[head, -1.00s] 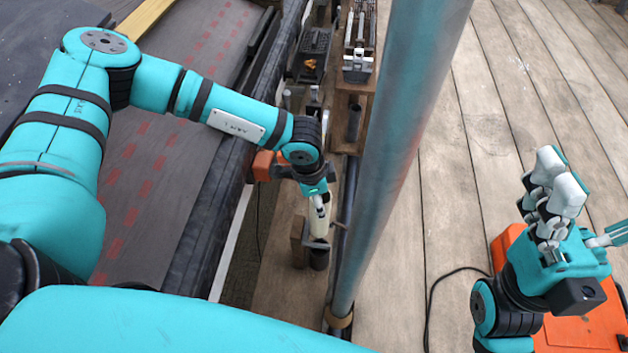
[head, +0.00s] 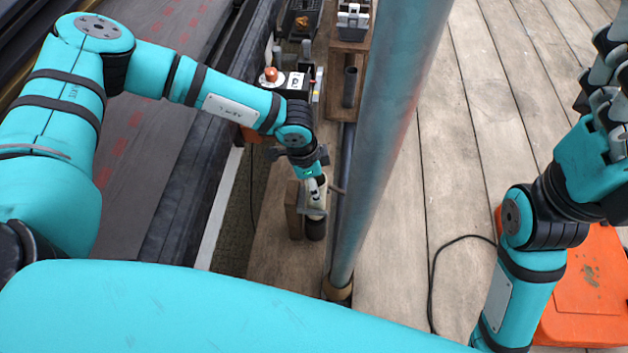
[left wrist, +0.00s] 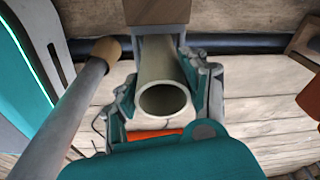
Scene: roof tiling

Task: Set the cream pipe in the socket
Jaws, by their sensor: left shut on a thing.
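The cream pipe (head: 317,200) stands roughly upright beside a wooden post (head: 293,209), at a grey metal bracket. My left gripper (head: 314,187) is shut on the pipe's upper part. The dark round socket (head: 316,230) is directly below the pipe; I cannot tell whether the pipe's lower end is inside it. In the left wrist view the pipe's open round end (left wrist: 165,100) faces the camera, with gripper fingers on both sides. My right gripper (head: 607,85) is raised at the right edge, partly cut off, away from the pipe.
A thick grey metal pole (head: 385,140) rises just right of the pipe. Toolboxes and a wooden stand (head: 348,95) are behind it. The roof slope (head: 165,140) lies left. An orange case (head: 585,290) and a black cable lie on the plank floor at right.

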